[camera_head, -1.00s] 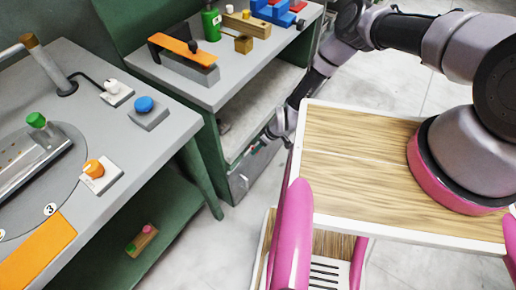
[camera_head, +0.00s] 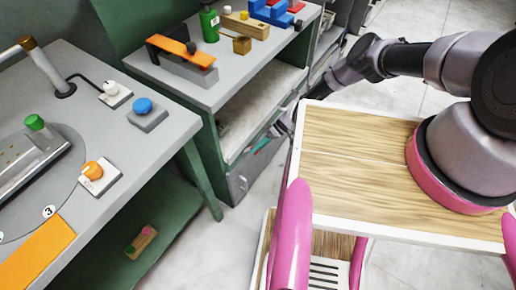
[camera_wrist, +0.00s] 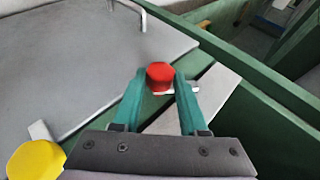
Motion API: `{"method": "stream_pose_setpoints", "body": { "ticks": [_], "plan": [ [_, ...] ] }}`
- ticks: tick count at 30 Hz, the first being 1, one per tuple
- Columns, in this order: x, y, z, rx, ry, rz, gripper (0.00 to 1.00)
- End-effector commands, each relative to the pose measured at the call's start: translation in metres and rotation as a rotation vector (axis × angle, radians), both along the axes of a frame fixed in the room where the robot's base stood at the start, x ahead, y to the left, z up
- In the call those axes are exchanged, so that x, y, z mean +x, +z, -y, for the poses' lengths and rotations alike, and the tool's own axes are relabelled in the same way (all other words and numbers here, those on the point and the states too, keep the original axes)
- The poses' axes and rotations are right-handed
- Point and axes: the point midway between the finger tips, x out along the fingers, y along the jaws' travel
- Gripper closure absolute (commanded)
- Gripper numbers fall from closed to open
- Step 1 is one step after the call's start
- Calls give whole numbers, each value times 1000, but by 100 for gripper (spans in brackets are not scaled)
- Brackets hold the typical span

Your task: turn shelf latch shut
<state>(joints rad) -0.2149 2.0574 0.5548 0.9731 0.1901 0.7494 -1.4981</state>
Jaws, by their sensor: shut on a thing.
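My gripper (camera_wrist: 160,92) is shut on a red knob (camera_wrist: 160,74) in the wrist view, with a teal finger on each side of it. A short pale bar (camera_wrist: 190,88) shows at the knob's right, seemingly part of the shelf latch. The knob sits by a green frame, beside the edge of a flat grey panel (camera_wrist: 90,60). In the head view my gripper (camera_head: 260,147) is small, low at the front of the shelf under the far bench. The knob cannot be made out there.
A yellow knob (camera_wrist: 36,160) lies at the lower left of the wrist view, and a metal handle (camera_wrist: 130,10) at the top. The far bench (camera_head: 205,92) carries a green bottle (camera_head: 209,25) and blocks. The floor right of my arm is clear.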

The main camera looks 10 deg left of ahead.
Motion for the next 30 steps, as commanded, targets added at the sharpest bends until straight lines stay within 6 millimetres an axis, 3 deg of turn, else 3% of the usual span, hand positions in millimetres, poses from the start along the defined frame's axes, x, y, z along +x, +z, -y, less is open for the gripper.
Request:
{"method": "stream_pose_setpoints", "body": {
  "ticks": [16, 17, 18, 19, 30],
  "plan": [
    [1, -1, 1, 8, -1, -23, 100],
    [1, -1, 1, 8, -1, -23, 50],
    [1, -1, 1, 8, -1, -23, 35],
    [1, -1, 1, 8, -1, -23, 28],
    [3, 2, 3, 8, -1, -23, 28]
  ]
}}
